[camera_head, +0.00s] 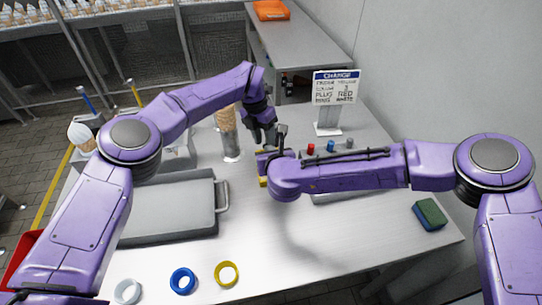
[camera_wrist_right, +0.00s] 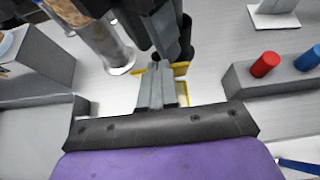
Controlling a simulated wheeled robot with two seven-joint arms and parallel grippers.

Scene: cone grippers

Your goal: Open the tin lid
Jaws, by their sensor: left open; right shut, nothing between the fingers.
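A small yellow object (camera_head: 263,168), perhaps the tin or its lid, is mostly hidden behind my right gripper in the head view. Yellow parts (camera_wrist_right: 181,69) also show beside the right fingers in the wrist view. My right gripper (camera_wrist_right: 155,85) is shut and empty, very near the yellow object; I cannot tell whether it touches. My left gripper (camera_head: 266,138) is open and empty above and just behind it. The left fingers also show in the right wrist view (camera_wrist_right: 158,32). No tin or lid shows clearly.
A grey tray with a handle (camera_head: 222,195) lies left. A cone stack (camera_head: 227,120) stands behind it. A sign (camera_head: 336,90), a block with red (camera_head: 311,148) and blue pegs, and a green sponge (camera_head: 429,213) are right. Rings (camera_head: 183,280) lie in front; the front middle is clear.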

